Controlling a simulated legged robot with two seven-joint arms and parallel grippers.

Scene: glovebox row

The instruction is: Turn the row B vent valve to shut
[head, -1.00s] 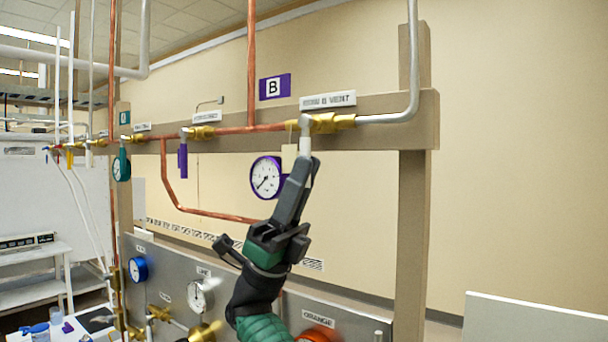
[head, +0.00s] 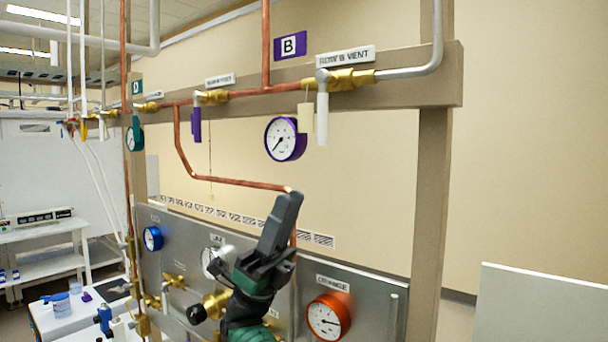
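The row B vent valve (head: 350,79) is a brass body on the top pipe, under the label "ROW B VENT" (head: 345,56). Its white lever handle (head: 322,118) hangs straight down, crosswise to the pipe. A small cream tag (head: 305,117) hangs just left of the handle. My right gripper (head: 287,205) is dark grey with a green part and points up, well below the handle and apart from it. Its fingers overlap in this view, so the gap between them cannot be judged. No held thing shows. My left gripper is not in view.
A purple-rimmed gauge (head: 285,139) hangs left of the valve. A purple-handled valve (head: 197,122) is farther left on the pipe. A metal panel with an orange gauge (head: 328,317) stands below. A wooden post (head: 430,200) is at right.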

